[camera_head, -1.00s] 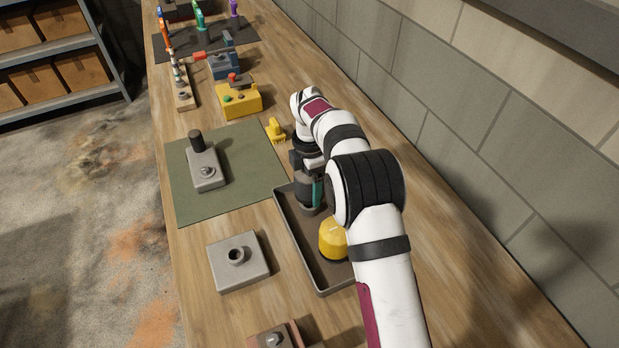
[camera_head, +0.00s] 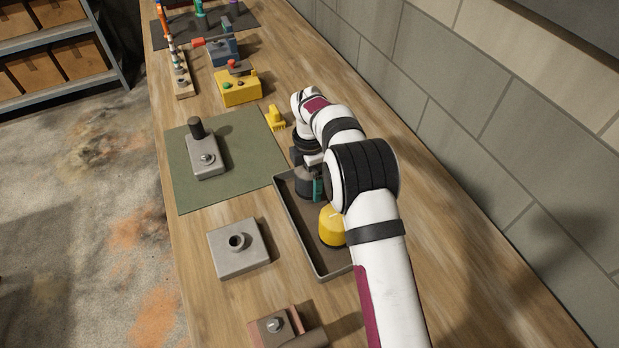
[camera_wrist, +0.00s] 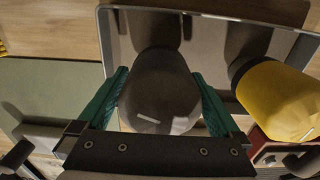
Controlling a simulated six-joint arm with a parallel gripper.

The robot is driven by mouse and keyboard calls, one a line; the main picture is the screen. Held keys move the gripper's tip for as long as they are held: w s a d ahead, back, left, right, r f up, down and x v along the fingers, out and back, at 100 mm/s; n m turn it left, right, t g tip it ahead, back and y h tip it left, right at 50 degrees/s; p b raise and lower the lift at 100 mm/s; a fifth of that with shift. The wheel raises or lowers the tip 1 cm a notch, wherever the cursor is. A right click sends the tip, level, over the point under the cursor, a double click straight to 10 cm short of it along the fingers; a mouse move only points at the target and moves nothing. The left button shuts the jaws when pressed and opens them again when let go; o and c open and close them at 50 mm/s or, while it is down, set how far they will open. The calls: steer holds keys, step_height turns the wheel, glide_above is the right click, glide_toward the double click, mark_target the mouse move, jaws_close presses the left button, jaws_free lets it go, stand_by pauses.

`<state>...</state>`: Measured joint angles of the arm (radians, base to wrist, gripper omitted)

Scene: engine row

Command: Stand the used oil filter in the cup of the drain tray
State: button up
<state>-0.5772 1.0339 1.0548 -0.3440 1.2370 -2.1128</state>
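The used oil filter, a dark grey cylinder (camera_head: 308,181), is upright at the far end of the drain tray (camera_head: 297,232). It also fills the middle of the wrist view (camera_wrist: 160,92). My gripper (camera_wrist: 160,85) has teal fingers on both sides of the filter and looks shut on it; one finger shows in the head view. The filter's lower end is low in the tray, where the cup is. The cup is mostly hidden by the filter and arm, so I cannot tell how fully it is seated.
A yellow filter (camera_head: 332,226) stands in the tray close by, right of my gripper in the wrist view (camera_wrist: 283,98). A grey block with a hole (camera_head: 239,248) lies left of the tray. A green mat (camera_head: 245,170) with a grey fixture (camera_head: 206,158) lies farther back.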

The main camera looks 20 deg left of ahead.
step_height(320, 180, up, 16)
steer(key=s+d+r+m, duration=0.4)
steer(key=d+r+m, duration=0.2)
steer(key=d+m, duration=0.25)
steer(key=s+d+m+y, duration=0.1)
steer(key=s+d+m, duration=1.45)
steer(key=s, duration=0.25)
steer(key=s+d+f+m, duration=0.1)
steer(key=s+f+m, duration=0.4)
steer(key=s+m, duration=0.3)
steer(key=shift+s+d+m+y, duration=0.3)
steer(key=shift+s+y, duration=0.1)
steer(key=shift+s, duration=0.5)
